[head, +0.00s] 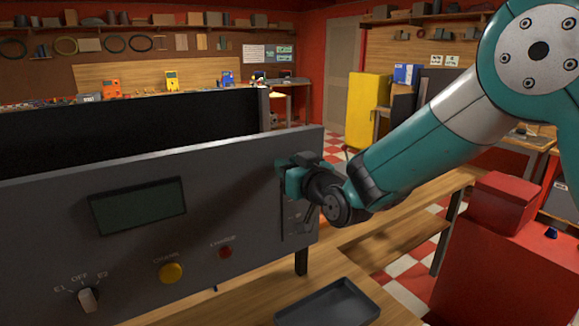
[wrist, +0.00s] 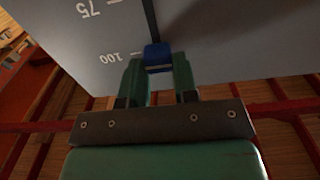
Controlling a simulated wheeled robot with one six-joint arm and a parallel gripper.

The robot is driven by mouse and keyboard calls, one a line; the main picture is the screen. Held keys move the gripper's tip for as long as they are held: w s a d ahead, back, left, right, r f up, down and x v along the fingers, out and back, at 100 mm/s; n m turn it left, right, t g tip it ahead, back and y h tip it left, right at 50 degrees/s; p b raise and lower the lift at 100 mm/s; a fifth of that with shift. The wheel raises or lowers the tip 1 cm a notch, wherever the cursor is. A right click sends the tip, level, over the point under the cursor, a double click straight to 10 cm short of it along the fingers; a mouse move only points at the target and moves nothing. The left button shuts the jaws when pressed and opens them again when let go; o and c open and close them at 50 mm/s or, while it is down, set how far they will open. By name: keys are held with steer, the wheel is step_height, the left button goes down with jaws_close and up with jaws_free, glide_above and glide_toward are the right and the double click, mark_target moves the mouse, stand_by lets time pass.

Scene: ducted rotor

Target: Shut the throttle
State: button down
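The throttle's blue knob (wrist: 158,58) shows in the wrist view, with a dark slot running away from it up the picture. It sits level with the 100 mark of the upside-down printed scale; the 75 mark is farther along. My gripper (wrist: 159,78) has one green finger on each side of the knob, with no clear gap between fingers and knob. In the head view my gripper (head: 286,178) is at the upper part of the throttle plate (head: 298,226), at the right end of the grey console (head: 130,235). There my gripper hides the knob.
The console carries a dark display (head: 138,206), a selector switch (head: 89,299), a yellow button (head: 171,272) and a small red button (head: 225,252). A black tray (head: 328,304) lies on the wooden bench below. A red cabinet (head: 500,270) stands at right.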

mark_target(282, 236)
step_height(282, 236, down, 21)
steer(key=b, duration=2.2)
steer(key=shift+r, duration=0.2)
steer(key=c, duration=0.9)
jaws_free()
steer(key=shift+f, duration=0.1)
steer(key=shift+s+d, duration=0.1)
steer(key=shift+s, duration=0.05)
steer(key=shift+b+v, duration=2.35)
steer(key=shift+v, duration=6.2)
